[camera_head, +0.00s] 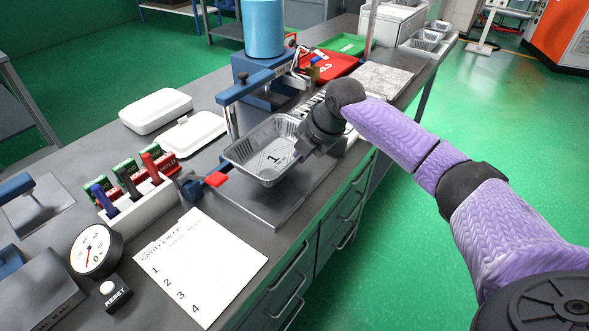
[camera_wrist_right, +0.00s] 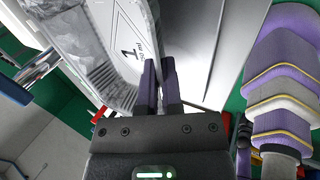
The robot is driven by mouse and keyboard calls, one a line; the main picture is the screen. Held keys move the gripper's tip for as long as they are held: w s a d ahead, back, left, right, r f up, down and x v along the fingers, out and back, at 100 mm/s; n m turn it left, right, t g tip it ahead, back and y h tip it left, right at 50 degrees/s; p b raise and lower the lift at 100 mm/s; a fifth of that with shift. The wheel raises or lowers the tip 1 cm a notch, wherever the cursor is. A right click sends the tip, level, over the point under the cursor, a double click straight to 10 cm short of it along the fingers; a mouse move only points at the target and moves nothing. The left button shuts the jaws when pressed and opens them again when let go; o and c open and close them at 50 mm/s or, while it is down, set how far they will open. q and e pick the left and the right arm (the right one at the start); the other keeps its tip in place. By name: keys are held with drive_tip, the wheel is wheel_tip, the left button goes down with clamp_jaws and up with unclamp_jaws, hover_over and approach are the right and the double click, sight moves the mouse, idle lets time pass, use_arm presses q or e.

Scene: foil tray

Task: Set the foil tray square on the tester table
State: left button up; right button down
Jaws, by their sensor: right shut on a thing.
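The foil tray (camera_head: 240,155), a silver crimped tray with a label marked 1 inside, is over the flat metal tester table (camera_head: 285,205). It looks turned relative to the plate's edges; I cannot tell whether its bottom touches the plate. My right gripper (camera_head: 302,148) is shut on the tray's near right wall. In the right wrist view, the gripper's fingers (camera_wrist_right: 160,88) pinch the wall of the tray (camera_wrist_right: 95,55), with the bright plate (camera_wrist_right: 205,45) beyond. The gripper hides part of the tray's right side. My left gripper is not in view.
White lidded boxes (camera_head: 155,110), a pen rack (camera_head: 140,200), a gauge (camera_head: 96,248) and a numbered sheet (camera_head: 200,270) crowd the left bench.

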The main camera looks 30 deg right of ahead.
wheel_tip(320, 180, down, 4)
drive_tip(key=shift+r+b, duration=0.1)
drive_tip(key=shift+b, duration=0.45)
drive_tip(key=shift+r, duration=0.15)
drive_tip(key=c, duration=0.8)
unclamp_jaws()
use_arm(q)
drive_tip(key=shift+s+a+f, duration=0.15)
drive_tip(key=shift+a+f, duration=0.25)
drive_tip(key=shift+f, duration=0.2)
use_arm(e)
drive_tip(key=shift+s+r+p, duration=0.1)
drive_tip(key=shift+r+p, duration=0.25)
use_arm(q)
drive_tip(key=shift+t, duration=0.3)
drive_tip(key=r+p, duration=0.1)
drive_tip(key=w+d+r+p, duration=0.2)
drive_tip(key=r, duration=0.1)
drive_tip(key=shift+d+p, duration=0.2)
drive_tip(key=shift+p, duration=0.2)
use_arm(e)
drive_tip(key=v, duration=1.1)
drive_tip(key=shift+s+d+r, duration=0.1)
